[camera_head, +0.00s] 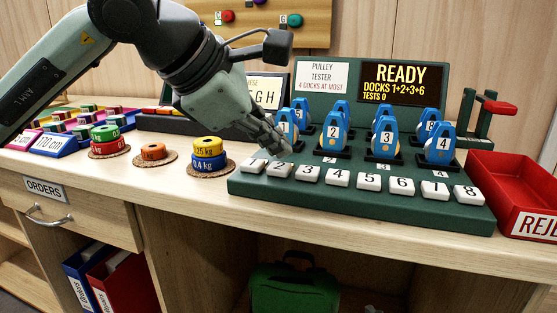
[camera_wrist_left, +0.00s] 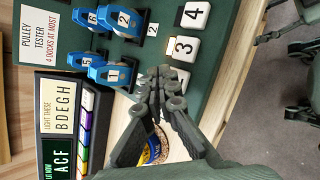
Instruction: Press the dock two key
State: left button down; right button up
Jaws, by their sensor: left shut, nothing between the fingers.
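The pulley tester (camera_head: 350,205) is a dark green stand with a row of white numbered keys in front. The dock two key (camera_head: 280,169) is the second from the left, between key 1 (camera_head: 253,165) and key 3 (camera_head: 308,173). My left gripper (camera_head: 279,148) is shut and empty, its fingertips just above and behind key 2 in the head view. In the left wrist view the closed fingertips (camera_wrist_left: 165,76) mostly cover key 2, beside key 3 (camera_wrist_left: 184,48). I cannot tell whether they touch it.
Blue numbered pulleys (camera_head: 384,140) stand in the docks behind the keys. The display (camera_head: 402,84) reads READY, DOCKS 1+2+3+6, TESTS 0. A red bin (camera_head: 512,180) stands right of the tester. Yellow and blue weights (camera_head: 207,163) sit to the left.

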aim_at(276, 168)
pick_arm(q)
jog(key=shift+r, duration=0.3)
jog(key=shift+r+p, duration=1.45)
jog(key=shift+r, duration=1.5)
